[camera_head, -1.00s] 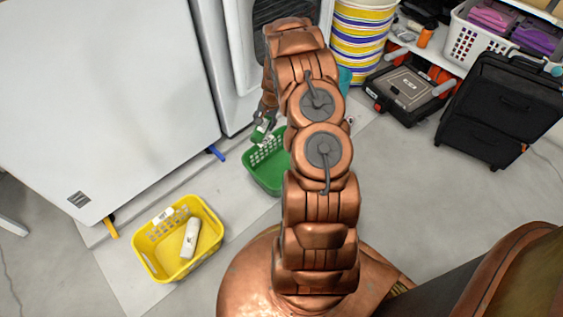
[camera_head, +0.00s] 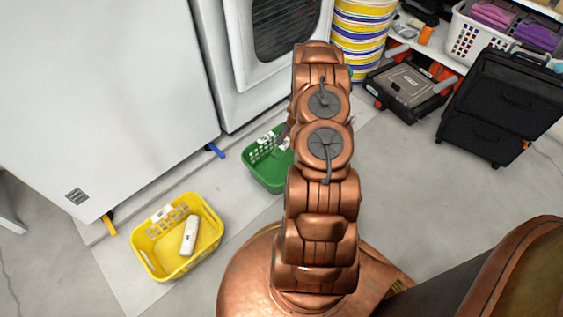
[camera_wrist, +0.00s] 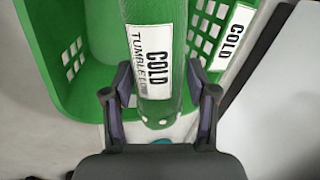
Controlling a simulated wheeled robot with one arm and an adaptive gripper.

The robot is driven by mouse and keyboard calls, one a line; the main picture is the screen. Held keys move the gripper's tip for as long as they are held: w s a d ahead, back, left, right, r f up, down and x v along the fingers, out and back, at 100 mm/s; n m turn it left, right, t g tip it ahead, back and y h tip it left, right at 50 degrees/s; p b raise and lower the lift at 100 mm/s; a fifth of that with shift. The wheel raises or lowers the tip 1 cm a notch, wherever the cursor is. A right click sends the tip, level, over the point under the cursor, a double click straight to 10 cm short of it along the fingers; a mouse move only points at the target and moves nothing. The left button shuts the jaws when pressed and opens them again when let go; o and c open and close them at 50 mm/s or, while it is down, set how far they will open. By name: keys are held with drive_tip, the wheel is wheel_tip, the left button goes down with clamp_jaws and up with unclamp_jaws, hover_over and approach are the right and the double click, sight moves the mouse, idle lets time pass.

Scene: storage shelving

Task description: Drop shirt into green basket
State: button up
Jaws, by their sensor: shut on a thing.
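The shirt (camera_wrist: 155,62) is a green roll with a white label reading "COLD" and "TUMBLE LOW" in the wrist view. My gripper (camera_wrist: 158,100) is shut on its near end, one finger on each side. The green basket (camera_wrist: 45,22) is seen behind the shirt, with a "COLD" label on its wall. In the head view the green basket (camera_head: 270,179) stands on the floor before the machines, partly hidden by my arm. A white label on the shirt (camera_head: 285,143) shows over the basket's opening. My gripper is mostly hidden there.
A yellow basket (camera_head: 145,246) with a white item (camera_head: 189,236) inside stands at the lower left. A white machine (camera_head: 100,90) is behind the baskets. Grey floor between is clear.

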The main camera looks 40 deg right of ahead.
drive_tip(key=shift+f+b, duration=0.3)
drive_tip(key=shift+f, duration=0.75)
drive_tip(key=o, duration=1.4)
drive_tip(key=shift+c, duration=0.2)
drive_tip(key=shift+r, duration=0.1)
drive_tip(key=v, duration=1.2)
drive_tip(key=shift+w, duration=0.1)
